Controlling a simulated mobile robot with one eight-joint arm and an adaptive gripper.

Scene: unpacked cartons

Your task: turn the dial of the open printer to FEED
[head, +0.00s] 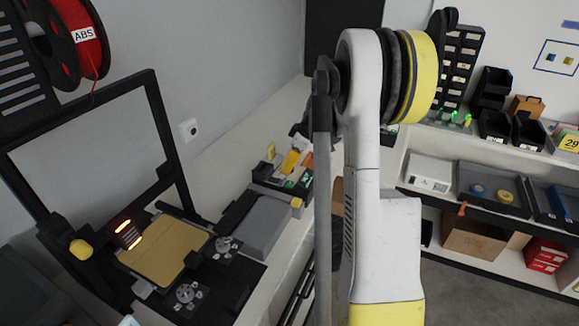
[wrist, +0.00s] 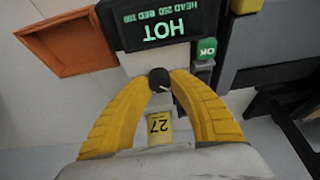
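The open printer (head: 168,135) stands at the left in the head view, with a black frame and a gold bed (head: 160,262). Two round grey dials with small pale labels around them, a farther dial (head: 223,245) and a nearer dial (head: 186,293), sit at the bed's right; the labels are too small to read. In the wrist view my gripper (wrist: 159,80) has its yellow fingertips at either side of a small black knob (wrist: 158,78). I cannot tell whether they grip it or which machine it belongs to. The arm hides my gripper in the head view.
In the wrist view a screen (wrist: 160,25) reads HOT, upside down, beside a green OK button (wrist: 206,48), an orange tray (wrist: 65,48) and a yellow 27 tag (wrist: 158,124). In the head view a red ABS spool (head: 80,35) hangs upper left; shelves stand right.

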